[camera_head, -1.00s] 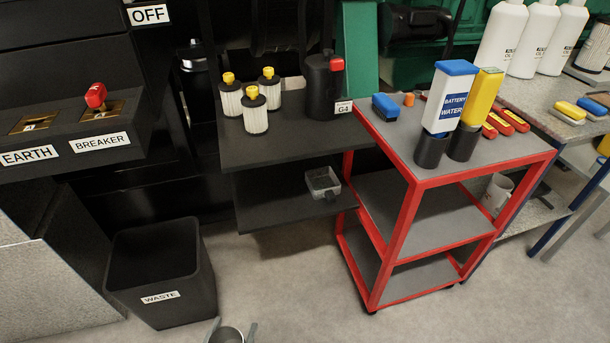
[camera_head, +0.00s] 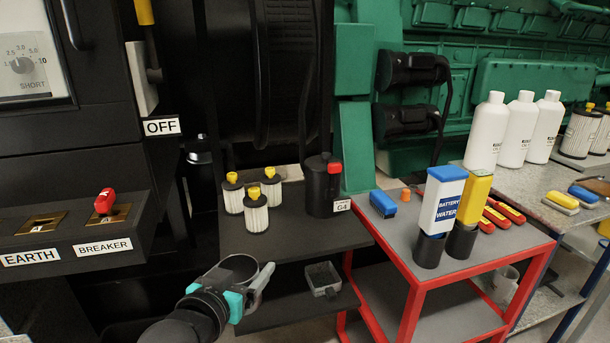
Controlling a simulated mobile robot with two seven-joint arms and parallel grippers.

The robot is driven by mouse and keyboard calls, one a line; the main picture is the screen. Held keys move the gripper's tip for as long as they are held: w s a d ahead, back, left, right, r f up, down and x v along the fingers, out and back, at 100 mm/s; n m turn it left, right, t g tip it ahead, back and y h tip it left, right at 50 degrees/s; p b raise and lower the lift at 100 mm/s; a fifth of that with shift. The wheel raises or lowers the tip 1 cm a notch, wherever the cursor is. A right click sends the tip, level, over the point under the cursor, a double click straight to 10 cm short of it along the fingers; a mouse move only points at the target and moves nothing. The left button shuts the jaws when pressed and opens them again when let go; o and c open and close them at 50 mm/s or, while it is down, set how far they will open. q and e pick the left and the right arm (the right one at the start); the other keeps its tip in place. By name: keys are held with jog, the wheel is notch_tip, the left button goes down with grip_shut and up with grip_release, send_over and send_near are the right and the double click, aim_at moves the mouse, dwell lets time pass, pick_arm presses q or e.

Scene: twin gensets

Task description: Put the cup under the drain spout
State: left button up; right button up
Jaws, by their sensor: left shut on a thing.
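My left gripper (camera_head: 247,279), with teal parts, comes in from the bottom of the view. It is shut on a round, dark grey cup (camera_head: 238,267). The cup is in the air in front of the black shelf unit, near its lower shelf. A small metallic fitting (camera_head: 197,150) shows in the dark gap left of the upper shelf; I cannot tell whether it is the drain spout. A small grey open tray (camera_head: 323,279) sits on the lower shelf, right of the gripper. My right gripper is not in view.
The black upper shelf (camera_head: 285,235) holds several white filters with yellow caps and a black G4 canister (camera_head: 323,186). A red-framed cart (camera_head: 425,283) with bottles and tools stands to the right. The breaker panel (camera_head: 75,238) juts out at left.

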pick_arm(q)
jog(key=shift+n+y, duration=0.4)
jog(key=shift+y, duration=0.1)
jog(key=r, duration=0.2)
jog(key=a+r, duration=0.1)
jog(key=r, duration=0.4)
jog(key=shift+w+a+r, duration=0.1)
jog(key=shift+a+r, duration=0.15)
jog(key=shift+a, duration=0.05)
jog(key=s+a+r+n+y+p, duration=0.1)
jog(key=s+a+r+n+y, duration=0.1)
jog(key=r, duration=0.6)
jog(key=shift+s+a+r+y, duration=0.25)
jog(key=shift+s+a+y, duration=0.1)
jog(key=shift+a, duration=0.3)
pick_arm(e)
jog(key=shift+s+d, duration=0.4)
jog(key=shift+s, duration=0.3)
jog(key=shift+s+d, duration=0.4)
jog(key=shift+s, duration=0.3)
